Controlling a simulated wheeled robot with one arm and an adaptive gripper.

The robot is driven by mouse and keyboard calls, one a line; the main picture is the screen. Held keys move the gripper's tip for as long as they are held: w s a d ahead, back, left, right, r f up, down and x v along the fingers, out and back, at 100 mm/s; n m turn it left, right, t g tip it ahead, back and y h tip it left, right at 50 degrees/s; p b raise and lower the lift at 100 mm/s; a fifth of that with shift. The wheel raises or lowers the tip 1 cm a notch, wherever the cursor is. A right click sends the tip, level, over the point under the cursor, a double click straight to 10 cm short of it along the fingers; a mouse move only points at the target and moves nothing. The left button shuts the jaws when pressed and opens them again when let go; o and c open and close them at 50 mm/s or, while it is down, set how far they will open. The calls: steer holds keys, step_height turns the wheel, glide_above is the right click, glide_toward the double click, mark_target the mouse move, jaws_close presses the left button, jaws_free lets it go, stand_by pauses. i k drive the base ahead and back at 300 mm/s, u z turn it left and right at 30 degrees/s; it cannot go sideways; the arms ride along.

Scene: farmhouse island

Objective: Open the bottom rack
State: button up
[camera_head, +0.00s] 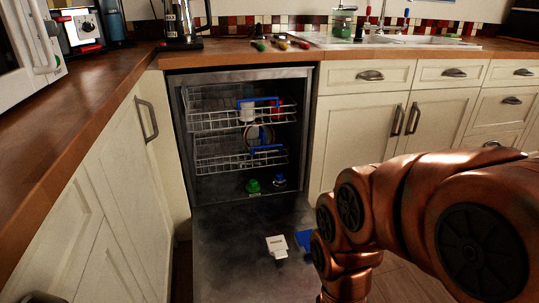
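The dishwasher (187,150) stands open, with its door (225,265) folded down flat toward me. The bottom rack (215,160), a wire basket with a blue bar along part of its front right, sits inside the dishwasher. The upper wire rack (205,119) is above it, also inside, with another blue bar. A plate and a white cup-like item show around the upper rack. My copper-coloured arm fills the right foreground, over the right side of the lowered door. My gripper itself does not show; the arm runs out of the bottom edge.
A green item (253,186) and a dark blue item (280,180) sit low inside the dishwasher. A white piece (277,245) and a blue piece (305,240) show on the door. Cabinets (355,135) flank the dishwasher. The counter above holds a kettle (181,25) and a sink.

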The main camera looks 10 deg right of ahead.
mark_target(252, 153)
steer(key=k, duration=0.65)
steer(key=z, duration=1.75)
steer(key=i, duration=3.65)
steer(key=u, duration=4.25)
steer(key=i, duration=1)
steer(key=z, duration=0.05)
